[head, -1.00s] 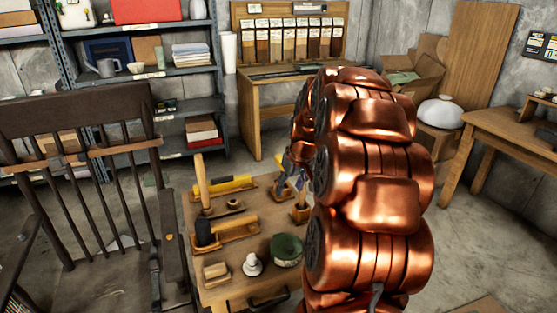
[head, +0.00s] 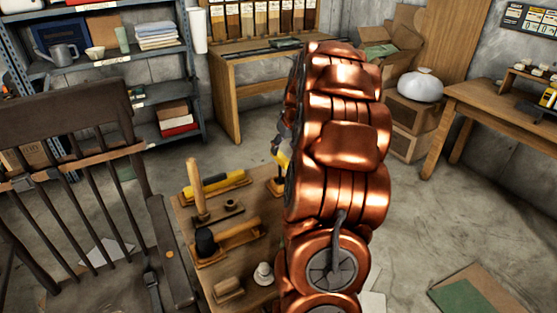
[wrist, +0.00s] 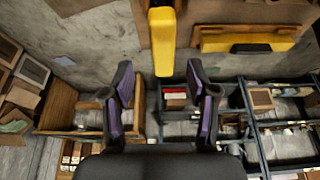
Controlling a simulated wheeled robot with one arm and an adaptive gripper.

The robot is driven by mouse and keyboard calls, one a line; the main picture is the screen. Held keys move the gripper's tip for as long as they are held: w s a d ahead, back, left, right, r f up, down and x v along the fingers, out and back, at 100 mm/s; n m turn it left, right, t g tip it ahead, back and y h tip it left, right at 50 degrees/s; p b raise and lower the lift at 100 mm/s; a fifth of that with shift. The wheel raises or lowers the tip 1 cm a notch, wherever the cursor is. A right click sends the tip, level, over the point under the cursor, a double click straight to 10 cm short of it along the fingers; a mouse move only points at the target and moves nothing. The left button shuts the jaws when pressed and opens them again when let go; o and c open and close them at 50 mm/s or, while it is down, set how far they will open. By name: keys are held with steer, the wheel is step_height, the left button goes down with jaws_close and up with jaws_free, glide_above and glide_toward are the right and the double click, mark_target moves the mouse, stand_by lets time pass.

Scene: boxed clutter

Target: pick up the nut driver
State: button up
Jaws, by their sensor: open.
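A yellow handle, which looks like the nut driver's (wrist: 162,42), points toward my gripper (wrist: 160,68) in the wrist view. Its near end lies between the two purple-lined fingertips, which are apart, with a gap on each side. I cannot tell its depth relative to the tips. In the head view a bit of the yellow nut driver (head: 284,159) shows upright above a small wooden block (head: 276,186) on the low table. My copper arm hides most of it and nearly all of the gripper. The driver's lower end is not clearly visible.
The low table (head: 252,209) also holds a yellow tool (head: 216,184) on a tray, an upright wooden handle (head: 195,187), a black-headed mallet (head: 206,242) and a white piece (head: 263,273). A dark chair (head: 66,115) stands left.

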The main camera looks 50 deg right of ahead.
mark_target(281, 155)
steer(key=shift+w+a+f, duration=0.15)
steer(key=shift+w+f, duration=0.2)
steer(key=shift+f, duration=0.15)
steer(key=shift+x, duration=2.3)
steer(key=shift+s, duration=0.1)
jaws_close()
